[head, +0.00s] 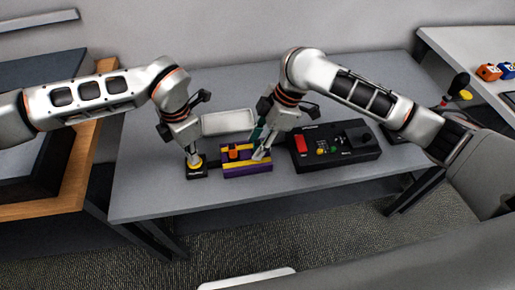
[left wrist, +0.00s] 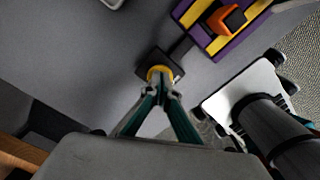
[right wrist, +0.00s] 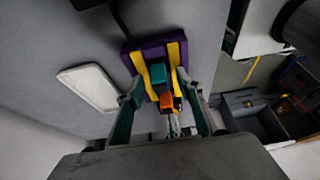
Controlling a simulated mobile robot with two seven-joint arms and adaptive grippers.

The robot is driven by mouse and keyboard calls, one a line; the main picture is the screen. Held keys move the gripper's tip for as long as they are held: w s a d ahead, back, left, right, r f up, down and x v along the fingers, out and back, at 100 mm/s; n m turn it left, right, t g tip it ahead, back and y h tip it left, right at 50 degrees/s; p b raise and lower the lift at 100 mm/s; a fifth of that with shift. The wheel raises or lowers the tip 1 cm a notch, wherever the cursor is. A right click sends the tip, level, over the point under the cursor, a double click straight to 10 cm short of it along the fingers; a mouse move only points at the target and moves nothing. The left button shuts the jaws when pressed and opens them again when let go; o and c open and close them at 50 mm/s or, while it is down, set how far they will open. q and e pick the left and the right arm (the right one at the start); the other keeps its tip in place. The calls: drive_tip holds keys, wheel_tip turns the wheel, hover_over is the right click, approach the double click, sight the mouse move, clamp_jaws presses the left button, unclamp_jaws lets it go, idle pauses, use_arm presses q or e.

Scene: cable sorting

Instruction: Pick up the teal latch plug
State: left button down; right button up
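The teal latch plug (right wrist: 158,76) sits on the purple and yellow fixture (right wrist: 147,50) in the right wrist view, beside an orange plug (right wrist: 167,102). In the head view my right gripper hides the teal plug; the fixture (head: 247,172) and orange plug (head: 234,152) show. My right gripper (right wrist: 165,93) is open, with its fingers on either side of the plugs and apart from the teal one. My left gripper (left wrist: 161,91) is shut, its tips at the yellow button (left wrist: 160,72) on a small black base (left wrist: 172,64). Whether they press it is unclear.
A white tray (head: 228,123) lies behind the fixture. A black control box (head: 335,158) with a red switch stands to its right. A dark cable joins the button base and fixture. The grey table (head: 150,190) is clear at its front left.

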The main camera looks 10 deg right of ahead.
sight(257, 143)
use_arm(q)
drive_tip(key=shift+f, duration=0.1)
use_arm(e)
clamp_jaws()
wheel_tip(257, 143, up, 10)
drive_tip(key=shift+r, duration=0.1)
idle(0.4)
use_arm(q)
wheel_tip(257, 143, up, 9)
idle(1.6)
idle(0.4)
